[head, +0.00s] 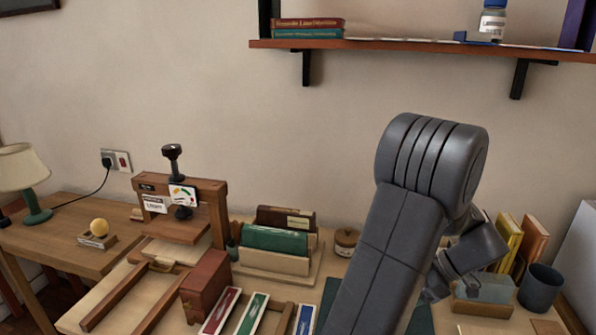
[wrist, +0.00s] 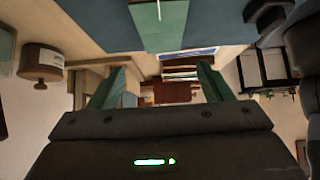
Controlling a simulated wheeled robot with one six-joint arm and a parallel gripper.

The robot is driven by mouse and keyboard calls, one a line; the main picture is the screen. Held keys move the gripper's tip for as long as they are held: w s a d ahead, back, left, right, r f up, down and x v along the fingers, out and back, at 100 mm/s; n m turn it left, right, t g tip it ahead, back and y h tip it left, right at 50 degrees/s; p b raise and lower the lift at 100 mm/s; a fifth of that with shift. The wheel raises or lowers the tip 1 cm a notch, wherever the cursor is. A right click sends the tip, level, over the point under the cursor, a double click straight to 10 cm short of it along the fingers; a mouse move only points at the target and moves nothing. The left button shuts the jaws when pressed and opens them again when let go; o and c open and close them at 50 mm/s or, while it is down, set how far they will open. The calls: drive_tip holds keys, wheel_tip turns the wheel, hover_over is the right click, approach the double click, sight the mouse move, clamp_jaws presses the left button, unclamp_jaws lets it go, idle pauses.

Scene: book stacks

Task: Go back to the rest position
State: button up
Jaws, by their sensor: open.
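My grey arm (head: 400,220) rises in the right half of the head view and bends over at the top. My gripper's fingers are not clearly visible there. In the wrist view my gripper (wrist: 160,84) shows two green fingers spread wide apart. I see nothing held between them; the brown and pale objects seen through the gap look farther off. A green flat piece (wrist: 160,25) lies beyond the fingers on a dark blue-green surface (wrist: 90,22).
The desk holds a wooden press (head: 205,205), a dark red block (head: 206,285), a rack with green and brown books (head: 275,240), a lidded jar (head: 346,241) and a dark cup (head: 540,287). A wall shelf (head: 420,46) runs above.

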wheel_tip(320, 180, down, 5)
drive_tip(key=shift+f+b, duration=0.1)
drive_tip(key=shift+b, duration=0.85)
drive_tip(key=shift+r, duration=0.25)
